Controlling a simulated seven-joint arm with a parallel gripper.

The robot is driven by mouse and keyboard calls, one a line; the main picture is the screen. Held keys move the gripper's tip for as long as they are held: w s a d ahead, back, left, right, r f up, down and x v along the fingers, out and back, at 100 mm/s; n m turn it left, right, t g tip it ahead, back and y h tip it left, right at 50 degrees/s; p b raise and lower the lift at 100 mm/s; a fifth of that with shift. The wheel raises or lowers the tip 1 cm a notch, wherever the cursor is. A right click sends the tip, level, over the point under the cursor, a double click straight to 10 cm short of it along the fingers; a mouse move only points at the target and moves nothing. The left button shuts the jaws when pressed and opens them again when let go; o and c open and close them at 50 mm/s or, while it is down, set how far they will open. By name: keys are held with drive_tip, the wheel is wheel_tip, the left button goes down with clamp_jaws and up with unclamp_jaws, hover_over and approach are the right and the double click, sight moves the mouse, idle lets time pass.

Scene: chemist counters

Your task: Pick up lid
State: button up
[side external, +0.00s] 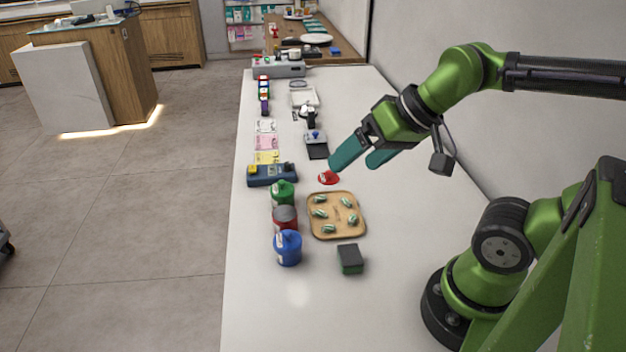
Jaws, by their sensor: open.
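A red lid (328,178) lies on the white counter, just beyond a wooden tray. My gripper (355,166) has two teal fingers spread apart with nothing seen between them. It is above the counter, close to the lid and to its upper right in the picture; the exact height gap cannot be told. A red canister (285,220) stands at the left of the tray, with a greyish top and no red lid on it. It is between a green canister (283,194) and a blue canister (288,248), both with knobbed lids on.
The wooden tray (336,235) holds several small green-and-white items. A dark green box (350,259) stands nearer. A blue device (271,175), papers (266,142) and a grey stand (315,138) lie farther back. The near counter is clear; a wall bounds the right.

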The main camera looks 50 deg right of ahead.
drive_tip(key=n+g+h, duration=0.2)
drive_tip(key=n+g, duration=0.2)
hover_over(329, 175)
drive_tip(key=s, duration=0.4)
wheel_tip(329, 175, down, 8)
drive_tip(key=x, duration=1.6)
drive_tip(key=shift+s+d+f, duration=0.2)
drive_tip(key=shift+d+f, duration=0.15)
drive_tip(key=c, duration=1.1)
